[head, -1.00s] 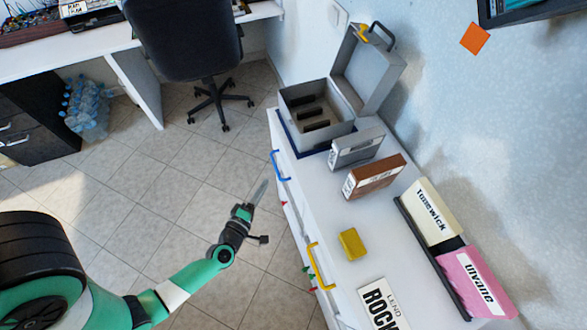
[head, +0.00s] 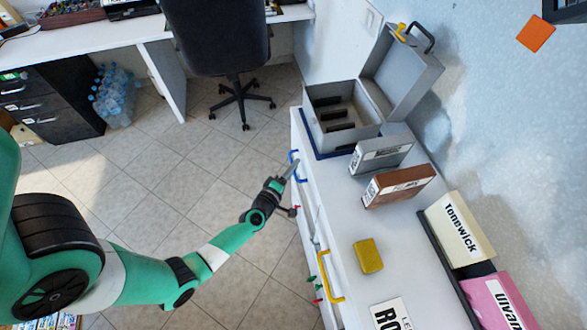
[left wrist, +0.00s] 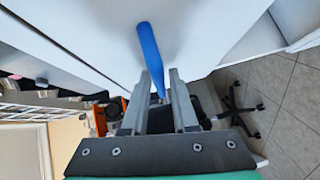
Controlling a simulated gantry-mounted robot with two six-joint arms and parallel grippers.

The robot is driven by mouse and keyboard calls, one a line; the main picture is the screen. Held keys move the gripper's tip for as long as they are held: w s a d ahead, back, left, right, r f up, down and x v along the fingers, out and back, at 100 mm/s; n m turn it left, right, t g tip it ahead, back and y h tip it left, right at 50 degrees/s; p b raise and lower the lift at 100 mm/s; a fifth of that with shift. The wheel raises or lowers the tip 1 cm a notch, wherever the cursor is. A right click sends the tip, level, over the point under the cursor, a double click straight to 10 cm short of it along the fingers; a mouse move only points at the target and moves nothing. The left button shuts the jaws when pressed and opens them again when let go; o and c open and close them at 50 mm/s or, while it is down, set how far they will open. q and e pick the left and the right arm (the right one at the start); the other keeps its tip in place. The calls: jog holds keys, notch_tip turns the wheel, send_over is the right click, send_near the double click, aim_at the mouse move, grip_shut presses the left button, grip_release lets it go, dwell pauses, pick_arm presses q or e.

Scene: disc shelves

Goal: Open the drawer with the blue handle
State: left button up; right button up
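The blue handle (head: 291,157) is on the front of the white cabinet, near its far end. My left gripper (head: 291,170) is at this handle in the head view. In the left wrist view the blue handle (left wrist: 149,45) runs down from the white drawer front (left wrist: 215,30) into the space between the two fingers of my left gripper (left wrist: 161,72). The fingers are apart, with a visible gap beside the handle, so they look open around it. The drawer front looks flush with the cabinet. My right gripper is in neither view.
A yellow handle (head: 326,277) is nearer on the same cabinet front. The cabinet top holds an open grey case (head: 345,103), a grey box (head: 381,151), a brown box (head: 398,186) and a yellow block (head: 368,256). Tiled floor (head: 160,190) beside the cabinet is clear.

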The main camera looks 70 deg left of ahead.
pick_arm(q)
jog(key=shift+c, duration=0.2)
grip_shut()
dwell(1.3)
